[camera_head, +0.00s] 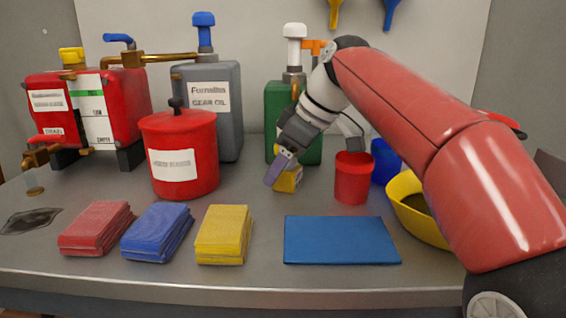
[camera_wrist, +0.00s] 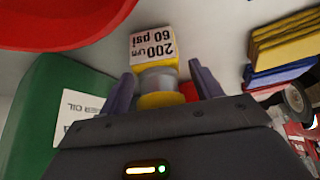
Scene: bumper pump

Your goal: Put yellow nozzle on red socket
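A yellow block-shaped piece (camera_head: 288,181), which I take as the yellow nozzle, is at my gripper in front of the green can. In the wrist view the piece (camera_wrist: 153,45) has a white "200 lpm 60 psi" label and a grey collar. My gripper (camera_wrist: 162,80) is open, with a purple finger on each side of the collar and a slim gap showing. In the head view my gripper (camera_head: 275,170) partly hides the piece. I cannot tell surely which thing is the red socket; a red cup (camera_head: 352,180) stands just right of my gripper.
The green can (camera_head: 281,110), grey can (camera_head: 222,110) and red tub (camera_head: 180,140) stand behind and left. Folded red, blue and yellow cloths (camera_head: 223,235) and a blue mat (camera_head: 341,240) lie in front. A blue cup (camera_head: 385,161) and yellow bowl (camera_head: 405,187) are right.

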